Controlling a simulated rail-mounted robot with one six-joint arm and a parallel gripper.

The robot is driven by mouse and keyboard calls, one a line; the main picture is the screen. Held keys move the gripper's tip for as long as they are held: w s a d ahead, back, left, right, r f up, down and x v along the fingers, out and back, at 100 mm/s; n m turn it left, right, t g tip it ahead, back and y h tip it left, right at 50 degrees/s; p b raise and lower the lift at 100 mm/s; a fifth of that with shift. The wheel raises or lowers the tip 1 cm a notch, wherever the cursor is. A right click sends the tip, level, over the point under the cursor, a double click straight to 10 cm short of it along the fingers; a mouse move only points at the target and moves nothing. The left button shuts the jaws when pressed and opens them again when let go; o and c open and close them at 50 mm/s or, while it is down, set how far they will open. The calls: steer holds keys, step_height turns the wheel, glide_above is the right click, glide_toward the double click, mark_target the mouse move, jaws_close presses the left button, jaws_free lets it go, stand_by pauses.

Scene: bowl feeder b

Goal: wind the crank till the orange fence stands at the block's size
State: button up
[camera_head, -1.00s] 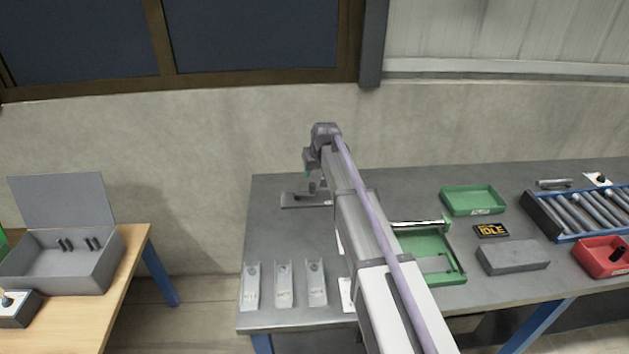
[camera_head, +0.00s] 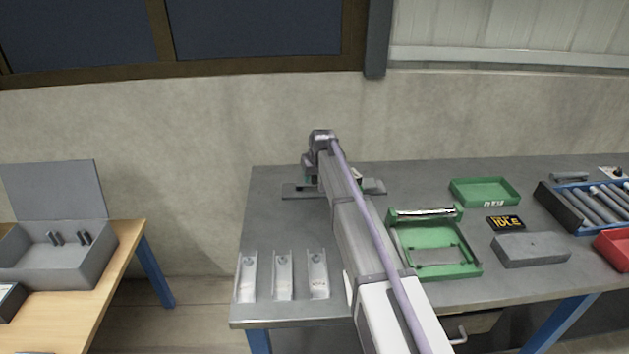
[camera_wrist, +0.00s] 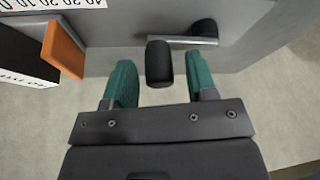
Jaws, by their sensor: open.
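In the wrist view my gripper (camera_wrist: 161,76) is open, with its two teal fingers on either side of the black crank knob (camera_wrist: 159,63). A gap shows between the knob and each finger. The crank arm (camera_wrist: 190,40) runs right from the knob to a dark hub. The orange fence (camera_wrist: 63,50) stands to the left, below a white number scale (camera_wrist: 58,3). A black block-like piece with a white printed face (camera_wrist: 25,65) is left of the fence, apart from it. In the head view my arm hides the gripper and most of the fixture (camera_head: 300,191).
On the grey bench (camera_head: 270,225) are several metal channels (camera_head: 283,275) at the front left, a green fixture (camera_head: 435,238), a green tray (camera_head: 485,191), a grey slab (camera_head: 530,250) and a roller rack (camera_head: 590,205). A grey open box (camera_head: 60,260) stands on the wooden table.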

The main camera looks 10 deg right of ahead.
steer(key=shift+c, duration=0.3)
steer(key=c, duration=0.9)
steer(key=m, duration=0.1)
steer(key=s+m+h, duration=0.1)
steer(key=m, duration=0.2)
steer(key=shift+s+a+h, duration=0.25)
steer(key=shift+s+h, duration=0.05)
steer(key=shift+s, duration=0.05)
steer(key=shift+o, duration=0.2)
steer(key=o, duration=0.9)
steer(key=p+v, duration=1)
steer(key=v, duration=0.1)
steer(key=shift+w, duration=0.15)
